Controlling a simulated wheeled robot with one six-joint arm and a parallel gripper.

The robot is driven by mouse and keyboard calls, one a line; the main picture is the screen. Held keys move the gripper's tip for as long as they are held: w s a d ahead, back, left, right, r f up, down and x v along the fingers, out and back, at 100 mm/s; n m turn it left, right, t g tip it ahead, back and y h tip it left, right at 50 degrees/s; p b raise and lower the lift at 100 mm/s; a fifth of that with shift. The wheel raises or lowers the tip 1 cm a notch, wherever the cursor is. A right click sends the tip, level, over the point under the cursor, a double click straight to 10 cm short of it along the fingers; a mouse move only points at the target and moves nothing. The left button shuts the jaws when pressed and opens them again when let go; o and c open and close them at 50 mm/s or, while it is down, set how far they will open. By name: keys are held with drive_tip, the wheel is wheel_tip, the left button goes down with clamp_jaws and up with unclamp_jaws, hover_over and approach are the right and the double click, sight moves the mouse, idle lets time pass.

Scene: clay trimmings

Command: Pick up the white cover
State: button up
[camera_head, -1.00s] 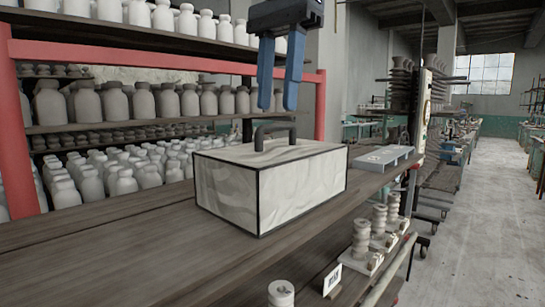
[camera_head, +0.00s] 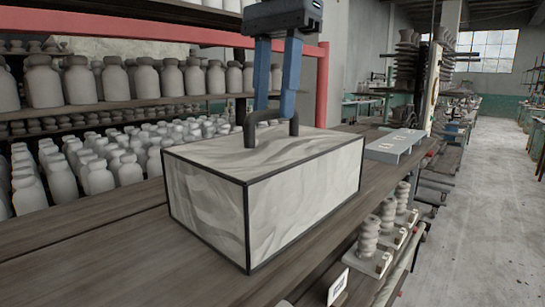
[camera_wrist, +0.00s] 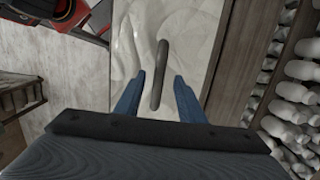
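The white cover (camera_head: 262,190) is a box with pale marbled faces, black edges and a dark arched handle (camera_head: 270,116) on top. It rests on the wooden table. Its pale top also shows in the wrist view (camera_wrist: 130,50), with the handle (camera_wrist: 160,72) running lengthwise. My gripper (camera_head: 274,112) is above the cover with its blue fingers pointing down at handle height. In the wrist view the fingers (camera_wrist: 160,76) are apart, one on each side of the handle, with gaps showing. What is under the cover is hidden.
A flat grey tray (camera_head: 394,146) lies on the table (camera_head: 75,240) behind the cover. A red-framed shelf (camera_head: 325,85) with many white bottles is at left. The table's left part is clear.

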drive_tip(key=shift+s+f, duration=0.15)
drive_tip(key=shift+f, duration=1.25)
drive_tip(key=shift+c, duration=0.2)
clamp_jaws()
drive_tip(key=shift+r, duration=0.15)
